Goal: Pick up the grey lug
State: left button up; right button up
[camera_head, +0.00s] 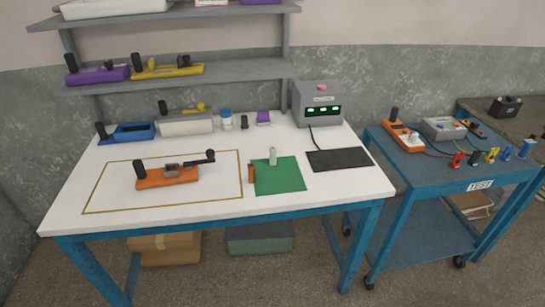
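I cannot pick out a grey lug with certainty. A small grey block (172,171) sits on the orange fixture (165,181) inside the outlined area of the white table, with a black-knobbed lever beside it. On the blue cart at the right stand several small coloured pieces, among them a red one (457,160), a yellow one (492,155) and a blue one (525,147); none looks clearly grey. Neither of my grippers is in view.
The white table (310,197) holds a green mat (283,181) with a pale cylinder (273,156) and an orange cylinder (251,173) at its left edge. A black mat (338,159) and a grey meter (318,104) stand right. The blue cart (425,171) is beside the table.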

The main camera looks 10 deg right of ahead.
aim_at(272, 149)
jog(key=l+u, duration=0.2)
jog(key=u, duration=0.3)
jog(key=l+u, duration=0.25)
jog(key=u, duration=0.25)
jog(key=l+u, duration=0.45)
jog(key=l, duration=0.4)
jog(key=k+l, duration=0.1)
jog(key=l, duration=0.2)
jog(key=k+l+u, duration=0.1)
jog(key=l, duration=0.2)
jog(key=k+l, duration=0.1)
jog(key=l, duration=0.2)
